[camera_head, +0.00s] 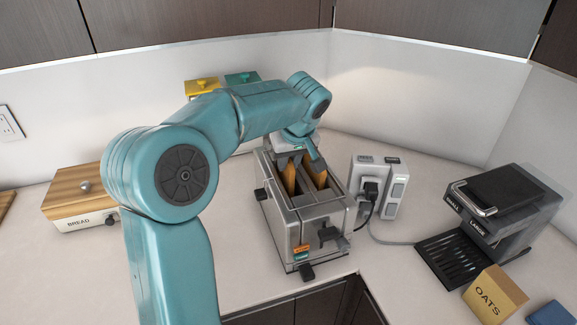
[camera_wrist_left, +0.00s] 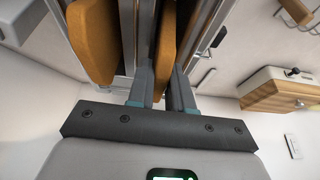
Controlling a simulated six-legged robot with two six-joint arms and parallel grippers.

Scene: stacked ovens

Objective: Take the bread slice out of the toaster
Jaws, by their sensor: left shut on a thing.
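The silver toaster (camera_head: 302,213) stands on the counter in the middle of the head view. Two brown bread slices stand upright in its slots, a left one (camera_head: 289,178) and a right one (camera_head: 318,178). My left gripper (camera_head: 303,152) is at the toaster's far end, partly hidden by its own arm. In the left wrist view its two fingers (camera_wrist_left: 160,90) are shut on one slice (camera_wrist_left: 166,45), which appears to be the left one in the head view. The other slice (camera_wrist_left: 93,38) stands beside the fingers. The held slice's lower part is hidden in the slot.
A power outlet block (camera_head: 378,187) with a plug and cord stands right of the toaster. A coffee machine (camera_head: 508,208) and an oats box (camera_head: 494,297) are farther right. A bread box (camera_head: 82,213) is at left. Yellow (camera_head: 202,87) and green (camera_head: 243,78) canisters stand behind.

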